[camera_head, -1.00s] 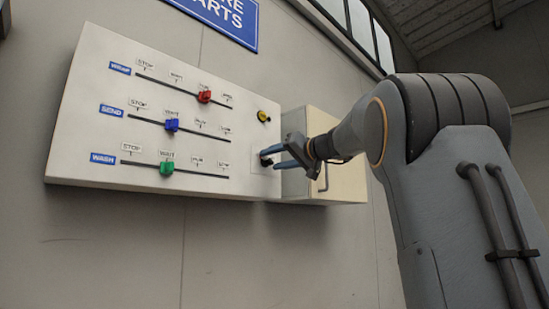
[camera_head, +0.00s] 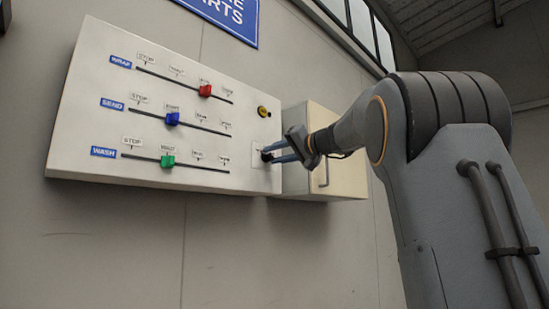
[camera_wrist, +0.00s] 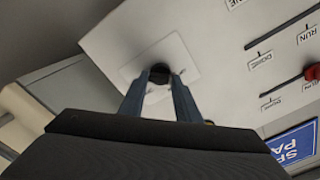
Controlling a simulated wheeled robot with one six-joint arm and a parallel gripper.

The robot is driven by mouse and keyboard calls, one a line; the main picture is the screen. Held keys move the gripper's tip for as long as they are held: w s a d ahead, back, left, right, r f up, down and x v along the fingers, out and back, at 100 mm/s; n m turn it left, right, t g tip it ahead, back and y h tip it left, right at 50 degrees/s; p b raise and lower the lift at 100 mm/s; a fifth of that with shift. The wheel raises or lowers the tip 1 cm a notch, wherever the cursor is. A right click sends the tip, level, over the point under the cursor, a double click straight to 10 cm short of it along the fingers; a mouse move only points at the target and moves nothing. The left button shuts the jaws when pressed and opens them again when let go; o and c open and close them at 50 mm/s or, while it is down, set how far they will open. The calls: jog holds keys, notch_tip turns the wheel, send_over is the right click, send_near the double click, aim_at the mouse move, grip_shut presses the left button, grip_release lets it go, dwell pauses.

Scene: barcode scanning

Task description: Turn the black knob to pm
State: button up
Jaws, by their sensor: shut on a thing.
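The black knob (camera_head: 266,156) sits on a pale square plate near the lower right of the white control panel (camera_head: 88,175). In the wrist view the knob (camera_wrist: 160,70) is at the middle of the plate (camera_wrist: 184,62). My gripper (camera_head: 272,157) reaches it from the right, with its blue fingers shut on the knob. The fingers also show on either side of the knob in the wrist view (camera_wrist: 160,82). The plate's lettering and the knob's pointer are too small or hidden to read.
The panel carries a red slider (camera_head: 205,90), a blue slider (camera_head: 172,118), a green slider (camera_head: 168,161) and a yellow-ringed button (camera_head: 263,111) above the knob. A beige cabinet with a handle (camera_head: 323,174) stands right behind my gripper. Below the panel is bare wall.

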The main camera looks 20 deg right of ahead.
jog(key=m, duration=0.4)
jog(key=shift+f+m+b, duration=0.1)
jog(key=shift+m+b, duration=0.2)
jog(key=m, duration=0.4)
jog(key=shift+d+f+m, duration=0.1)
jog(key=shift+m, duration=0.3)
jog(key=shift+p, duration=0.3)
jog(key=o, duration=1)
jog(key=b+v, duration=0.3)
jog(key=v, duration=0.4)
jog(key=shift+s+d, duration=0.15)
jog(key=shift+s, duration=0.2)
